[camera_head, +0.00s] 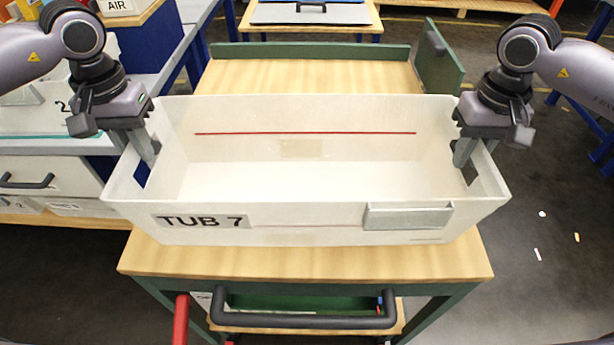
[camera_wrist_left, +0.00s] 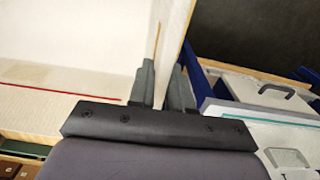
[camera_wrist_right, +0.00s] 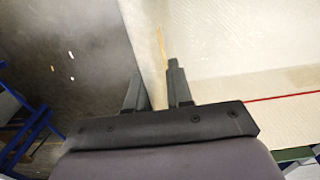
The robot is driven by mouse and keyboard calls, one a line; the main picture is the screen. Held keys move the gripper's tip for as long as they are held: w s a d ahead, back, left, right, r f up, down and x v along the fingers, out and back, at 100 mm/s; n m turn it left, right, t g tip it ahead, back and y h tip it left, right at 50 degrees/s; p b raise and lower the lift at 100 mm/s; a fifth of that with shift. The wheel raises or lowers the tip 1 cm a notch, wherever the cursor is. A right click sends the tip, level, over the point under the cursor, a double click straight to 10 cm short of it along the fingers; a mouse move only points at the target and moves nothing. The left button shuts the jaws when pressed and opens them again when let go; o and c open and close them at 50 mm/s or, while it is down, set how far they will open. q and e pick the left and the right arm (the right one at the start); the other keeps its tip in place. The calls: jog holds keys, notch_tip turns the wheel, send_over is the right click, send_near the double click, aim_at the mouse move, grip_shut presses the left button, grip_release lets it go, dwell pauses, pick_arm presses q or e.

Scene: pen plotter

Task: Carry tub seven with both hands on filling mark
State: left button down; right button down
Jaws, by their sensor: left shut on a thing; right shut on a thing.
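My right gripper (camera_head: 464,155) is shut on the right end wall, also seen in the right wrist view (camera_wrist_right: 155,88).
The wooden-topped green cart (camera_head: 300,262) has a dark front handle (camera_head: 305,322) and a raised green back edge (camera_head: 310,51). A grey bench (camera_head: 60,145) with a lidded bin stands close at left. Open floor (camera_head: 560,210) lies at right, with a few small scraps.

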pick_arm(q)
jog(key=shift+r, duration=0.2)
pick_arm(e)
jog(key=shift+r, duration=0.15)
